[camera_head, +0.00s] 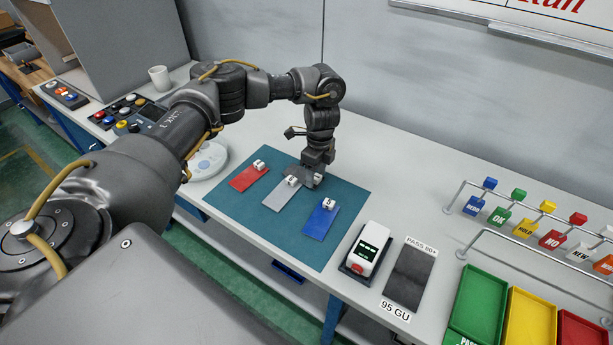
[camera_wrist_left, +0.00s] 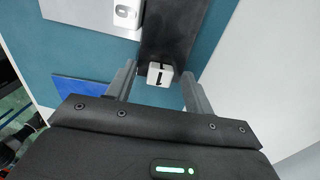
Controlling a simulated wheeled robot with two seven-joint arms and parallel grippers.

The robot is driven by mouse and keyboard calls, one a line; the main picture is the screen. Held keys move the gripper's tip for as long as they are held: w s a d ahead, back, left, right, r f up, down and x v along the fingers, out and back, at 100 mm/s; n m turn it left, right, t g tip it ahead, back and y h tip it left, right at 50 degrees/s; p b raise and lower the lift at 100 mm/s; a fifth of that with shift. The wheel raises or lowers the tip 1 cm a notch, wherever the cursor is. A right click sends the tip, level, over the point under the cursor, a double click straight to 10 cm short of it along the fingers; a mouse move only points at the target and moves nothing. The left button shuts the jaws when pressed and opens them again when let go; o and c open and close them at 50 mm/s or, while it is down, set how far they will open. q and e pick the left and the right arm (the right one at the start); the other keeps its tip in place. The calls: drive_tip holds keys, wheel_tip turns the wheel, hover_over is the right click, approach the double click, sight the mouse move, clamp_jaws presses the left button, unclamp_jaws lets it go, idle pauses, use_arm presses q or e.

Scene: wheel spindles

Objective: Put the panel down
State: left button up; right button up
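A dark panel (camera_wrist_left: 178,38) with a white block marked "1" (camera_wrist_left: 160,73) shows in the left wrist view, over the teal mat. In the head view this dark panel (camera_head: 305,172) is at the mat's far side, partly hidden by my left gripper (camera_head: 316,176). The gripper points down over the block. In the wrist view my left gripper (camera_wrist_left: 158,82) has its fingers apart, one on each side of the block, with gaps showing. Whether the panel lies flat on the mat is hard to tell. My right gripper is out of view.
The teal mat (camera_head: 232,212) also bears a red panel (camera_head: 246,178), a silver panel (camera_head: 282,195) and a blue panel (camera_head: 320,221). A white meter (camera_head: 369,246) and a dark plate (camera_head: 410,275) stand to the right. Colored trays (camera_head: 481,300) and a tag rack (camera_head: 461,186) are farther right.

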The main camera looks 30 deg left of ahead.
use_arm(q)
clamp_jaws()
drive_tip(key=shift+r, duration=0.1)
